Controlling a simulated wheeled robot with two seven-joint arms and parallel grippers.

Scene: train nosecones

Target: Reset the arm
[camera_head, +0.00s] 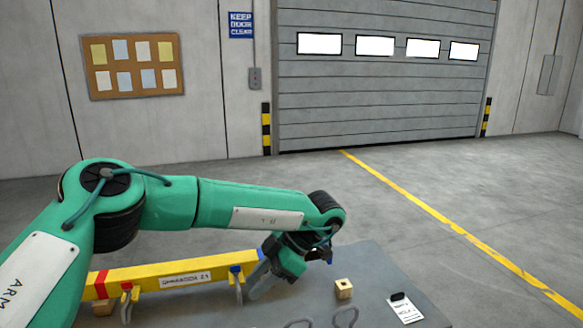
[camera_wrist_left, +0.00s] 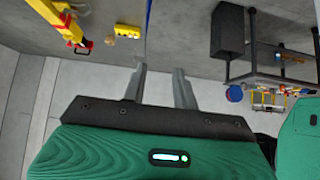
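My left arm reaches in from the left in the head view and bends down at the wrist. My left gripper (camera_head: 258,283) hangs low in front of the right end of a yellow beam (camera_head: 180,275). In the left wrist view its two grey fingers (camera_wrist_left: 160,78) stand apart with nothing between them. My right gripper is in neither view.
A grey table (camera_head: 375,270) carries a small wooden block (camera_head: 343,288) with a hole, a white label card (camera_head: 403,309) and grey loops (camera_head: 345,317). Metal hooks (camera_head: 238,285) hang from the beam. Open floor (camera_head: 460,190) lies beyond, before a shutter door (camera_head: 380,90).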

